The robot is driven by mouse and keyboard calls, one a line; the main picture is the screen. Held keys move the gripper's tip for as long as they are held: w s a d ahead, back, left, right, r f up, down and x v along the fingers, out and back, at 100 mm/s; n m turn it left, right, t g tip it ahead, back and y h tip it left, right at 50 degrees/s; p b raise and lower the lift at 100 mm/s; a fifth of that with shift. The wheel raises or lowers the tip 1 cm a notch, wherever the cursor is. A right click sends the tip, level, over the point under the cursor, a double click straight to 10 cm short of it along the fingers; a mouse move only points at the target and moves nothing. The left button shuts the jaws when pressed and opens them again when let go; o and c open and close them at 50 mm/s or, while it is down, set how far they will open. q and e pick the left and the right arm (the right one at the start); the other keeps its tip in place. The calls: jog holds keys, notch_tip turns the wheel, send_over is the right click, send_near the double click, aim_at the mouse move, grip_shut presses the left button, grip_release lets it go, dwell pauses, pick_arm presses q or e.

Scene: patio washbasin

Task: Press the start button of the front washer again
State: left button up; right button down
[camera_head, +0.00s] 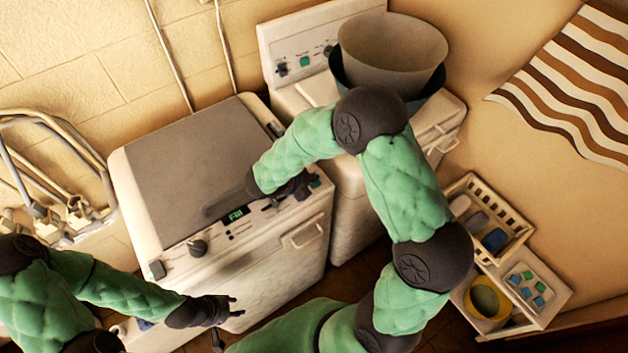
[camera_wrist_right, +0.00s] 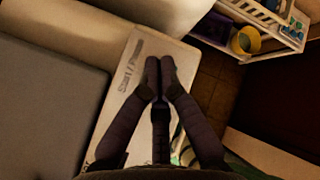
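The front washer (camera_head: 270,250) is a white machine with a grey lid (camera_head: 190,150). Its front panel carries a dark knob (camera_head: 197,247) and a lit green display (camera_head: 237,214). My right gripper (camera_head: 303,186) is over the right end of this panel. In the right wrist view its fingertips (camera_wrist_right: 160,62) are together with nothing between them, over the pale panel (camera_wrist_right: 125,95). The start button cannot be made out for certain, and my gripper and forearm cover part of the panel. Whether the fingertips touch the panel cannot be told. My left gripper (camera_head: 235,306) is low before the washer's front, its fingertips apart and empty.
A second white washer (camera_head: 355,215) stands behind to the right, with nested tubs (camera_head: 395,50) on top. A shelf (camera_head: 500,335) with baskets is at the right. Folded metal racks (camera_head: 50,170) lean at the left wall. A striped cloth (camera_head: 575,90) hangs at the right.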

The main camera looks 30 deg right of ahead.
dwell(0.7)
jog(key=shift+r+p, duration=0.85)
jog(key=shift+r, duration=0.1)
notch_tip(320, 180, up, 5)
jog(key=p, duration=0.4)
